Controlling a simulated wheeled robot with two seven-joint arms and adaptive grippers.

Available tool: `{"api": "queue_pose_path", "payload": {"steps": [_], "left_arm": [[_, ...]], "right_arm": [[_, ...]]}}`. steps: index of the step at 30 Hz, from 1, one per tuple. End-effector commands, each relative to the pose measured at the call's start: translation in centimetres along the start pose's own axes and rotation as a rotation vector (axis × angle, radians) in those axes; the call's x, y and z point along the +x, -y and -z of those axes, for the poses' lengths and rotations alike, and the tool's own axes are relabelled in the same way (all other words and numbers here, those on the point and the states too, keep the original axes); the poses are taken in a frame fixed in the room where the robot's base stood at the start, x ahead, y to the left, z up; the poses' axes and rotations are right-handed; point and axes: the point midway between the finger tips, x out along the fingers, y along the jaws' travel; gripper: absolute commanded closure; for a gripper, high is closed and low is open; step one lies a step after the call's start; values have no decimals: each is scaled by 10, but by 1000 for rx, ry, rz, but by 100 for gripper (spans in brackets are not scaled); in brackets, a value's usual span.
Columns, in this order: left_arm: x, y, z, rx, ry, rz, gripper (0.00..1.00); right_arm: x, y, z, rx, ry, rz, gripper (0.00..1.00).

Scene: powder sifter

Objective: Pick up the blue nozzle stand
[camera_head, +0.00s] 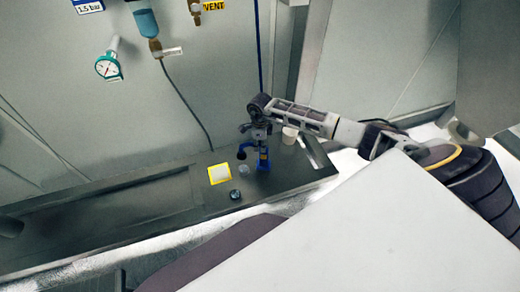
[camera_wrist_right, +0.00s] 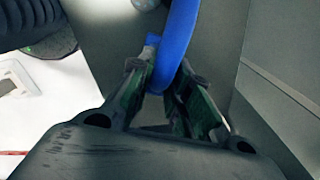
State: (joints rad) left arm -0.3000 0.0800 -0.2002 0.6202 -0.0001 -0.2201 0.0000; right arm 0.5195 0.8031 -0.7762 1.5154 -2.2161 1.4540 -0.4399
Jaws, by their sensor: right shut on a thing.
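The blue nozzle stand (camera_head: 263,163) is upright over the dark bench, below my right gripper (camera_head: 261,138) in the head view. In the right wrist view a curved blue part of the stand (camera_wrist_right: 176,45) runs down between the two fingers of the right gripper (camera_wrist_right: 168,90). The fingers are shut on it. The gripper covers the upper part of the stand in the head view. I cannot tell whether the stand's base touches the bench. My left gripper is not in view.
A yellow-edged square with a white middle (camera_head: 220,173), a small clear vessel (camera_head: 244,170) and a small dark round item (camera_head: 235,195) lie left of the stand. A pale cup (camera_head: 290,135) is close on the right. The dark bench (camera_head: 110,215) is clear further left.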

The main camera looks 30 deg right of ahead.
Motion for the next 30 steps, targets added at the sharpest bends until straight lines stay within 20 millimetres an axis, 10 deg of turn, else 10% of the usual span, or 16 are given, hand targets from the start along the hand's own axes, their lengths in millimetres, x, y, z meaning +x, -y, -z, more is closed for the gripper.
{"api": "queue_pose_path", "payload": {"steps": [30], "left_arm": [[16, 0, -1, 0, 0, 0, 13]], "right_arm": [[-98, 1, 0, 0, 2, 2, 100]]}}
